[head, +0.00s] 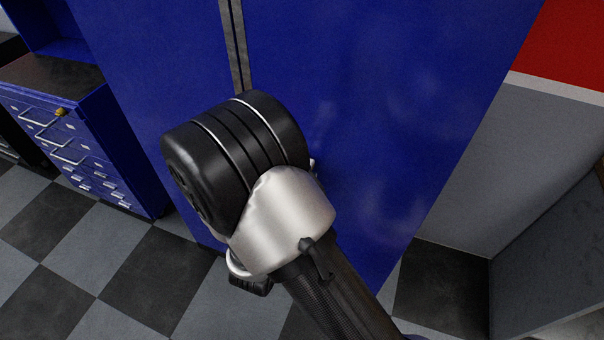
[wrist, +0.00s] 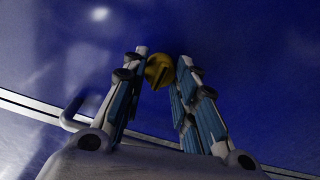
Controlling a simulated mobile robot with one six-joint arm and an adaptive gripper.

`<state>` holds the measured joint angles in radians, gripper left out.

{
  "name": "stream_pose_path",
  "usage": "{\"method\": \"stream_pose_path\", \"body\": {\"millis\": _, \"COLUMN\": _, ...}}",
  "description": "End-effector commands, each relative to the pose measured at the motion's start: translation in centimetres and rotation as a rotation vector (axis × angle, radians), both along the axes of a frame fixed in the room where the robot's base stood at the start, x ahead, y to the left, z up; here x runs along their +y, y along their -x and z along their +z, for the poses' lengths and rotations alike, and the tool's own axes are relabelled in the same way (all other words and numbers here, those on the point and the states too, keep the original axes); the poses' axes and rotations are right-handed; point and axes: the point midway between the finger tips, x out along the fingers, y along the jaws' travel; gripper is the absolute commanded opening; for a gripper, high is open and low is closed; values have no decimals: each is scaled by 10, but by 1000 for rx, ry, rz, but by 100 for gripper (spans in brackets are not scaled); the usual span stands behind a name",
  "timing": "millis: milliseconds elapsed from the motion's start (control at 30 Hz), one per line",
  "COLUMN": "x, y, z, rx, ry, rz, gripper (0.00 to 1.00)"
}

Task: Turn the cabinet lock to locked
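The cabinet lock (wrist: 159,71) is a small round brass-yellow knob with a dark slot across its face. It is set in the cabinet's blue door (wrist: 230,45). In the wrist view my gripper (wrist: 162,66) has its two fingertips on either side of the lock. They are close together, with little or no gap to its edges, and appear closed on it. In the head view the blue door (head: 370,90) also shows. The lock and my fingers are hidden there behind my black and silver wrist.
A bent metal handle (wrist: 69,114) stands out from the door at left, close to my left finger. A metal seam (head: 235,45) runs down the cabinet front. A blue drawer chest (head: 133,150) stands at left. Checkered floor (head: 60,225) lies open below.

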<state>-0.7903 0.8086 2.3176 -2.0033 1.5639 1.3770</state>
Motion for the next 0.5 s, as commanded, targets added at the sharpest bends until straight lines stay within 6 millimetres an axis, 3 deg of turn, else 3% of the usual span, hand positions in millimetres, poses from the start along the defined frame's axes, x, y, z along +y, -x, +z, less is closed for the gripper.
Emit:
{"method": "stream_pose_path", "body": {"millis": 300, "x": 0, "y": 0, "z": 0, "rx": 0, "ry": 1, "rz": -1, "gripper": 48}}
{"method": "stream_pose_path", "body": {"millis": 500, "x": 0, "y": 0, "z": 0, "rx": 0, "ry": 1, "rz": -1, "gripper": 48}}
